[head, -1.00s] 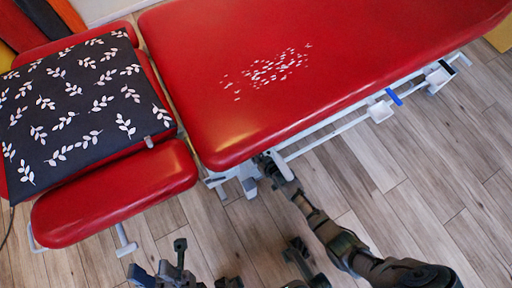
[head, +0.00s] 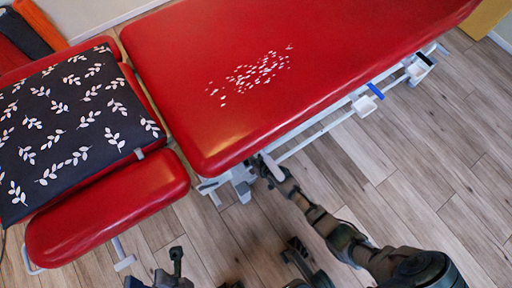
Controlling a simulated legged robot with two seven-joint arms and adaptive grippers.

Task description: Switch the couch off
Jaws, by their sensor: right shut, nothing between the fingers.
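The red treatment couch (head: 310,50) fills the upper part of the view, with small white marks on its top. Its pale frame (head: 325,130) shows under the near edge. My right gripper (head: 264,166) is shut, at the frame just under the couch's near edge by the corner. Its tip is partly hidden there, and I cannot tell whether it touches anything. A switch cannot be made out clearly. My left gripper (head: 160,275) is at the bottom edge, partly cut off, away from the couch; its finger state is unclear.
A dark cushion with white leaves (head: 70,125) lies on the couch's left section. A red side pad (head: 108,210) is in front of it. A blue-ended lever (head: 375,91) and white fittings (head: 365,105) stick out from the frame at right. The wooden floor (head: 430,170) is clear at right.

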